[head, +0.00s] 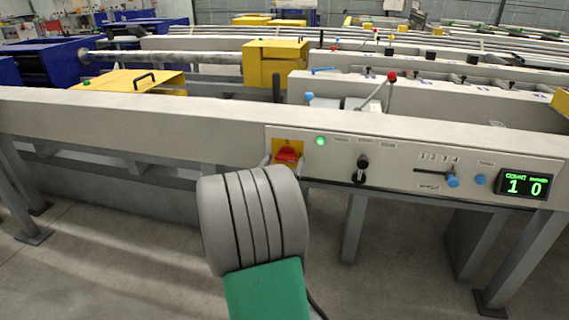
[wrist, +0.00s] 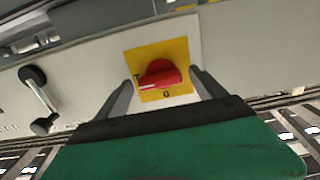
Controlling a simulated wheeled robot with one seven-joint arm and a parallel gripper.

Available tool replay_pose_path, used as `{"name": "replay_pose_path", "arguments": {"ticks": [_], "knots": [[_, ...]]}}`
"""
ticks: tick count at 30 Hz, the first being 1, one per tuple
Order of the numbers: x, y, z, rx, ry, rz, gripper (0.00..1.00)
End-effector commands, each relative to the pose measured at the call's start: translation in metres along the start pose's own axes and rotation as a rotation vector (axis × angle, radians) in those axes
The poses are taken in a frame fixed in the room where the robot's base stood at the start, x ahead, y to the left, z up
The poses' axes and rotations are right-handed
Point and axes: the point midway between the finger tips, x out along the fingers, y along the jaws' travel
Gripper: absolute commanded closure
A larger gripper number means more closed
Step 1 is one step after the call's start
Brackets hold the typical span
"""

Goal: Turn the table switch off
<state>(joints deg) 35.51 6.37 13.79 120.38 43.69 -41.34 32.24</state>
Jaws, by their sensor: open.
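The table switch is a red rotary knob (wrist: 160,74) on a square yellow plate (wrist: 179,50), set in the pale front panel. In the wrist view, a white mark on the knob points left toward an "I"-like mark, and a "0" is at the plate's lower edge. The red knob also shows in the head view (head: 287,155), partly hidden by my wrist. My gripper (wrist: 162,80) is open, with one finger on each side of the knob. I cannot tell whether the fingers touch it.
Table legs stand below; the floor in front is clear.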

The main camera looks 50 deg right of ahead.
Motion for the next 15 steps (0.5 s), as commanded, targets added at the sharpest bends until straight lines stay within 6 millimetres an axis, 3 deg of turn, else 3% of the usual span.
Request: {"name": "replay_pose_path", "arguments": {"ticks": [8,15], "knots": [[0.0052,-0.0001,0.0,0.0,0.0,-0.001,0.2],[0.0049,-0.0002,0.0001,0.0,-0.001,-0.001,0.38]]}}
